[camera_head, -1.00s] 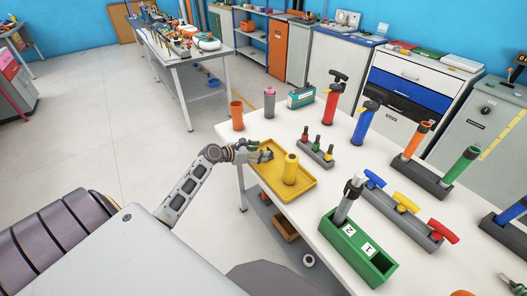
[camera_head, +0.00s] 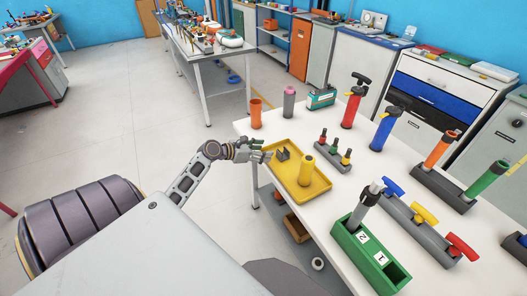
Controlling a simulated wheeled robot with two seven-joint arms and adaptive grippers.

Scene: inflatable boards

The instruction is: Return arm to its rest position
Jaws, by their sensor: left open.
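My left gripper (camera_head: 267,153) is open and empty at the left edge of the yellow tray (camera_head: 315,188), its fingers pointing right. My left arm reaches in from the left, bent at the elbow, with the forearm over the floor beside the table. On the tray stand a yellow cylinder (camera_head: 306,171) and, just right of my fingertips, a small grey bracket-like part (camera_head: 283,154). The gripper looks apart from both. My right gripper is outside the view.
An orange cup (camera_head: 256,114) and a grey-pink bottle (camera_head: 289,102) stand behind the gripper on the white table (camera_head: 340,120). A green box (camera_head: 362,255) holding a grey pump stands at the front. Pumps and coloured-handled valves fill the right.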

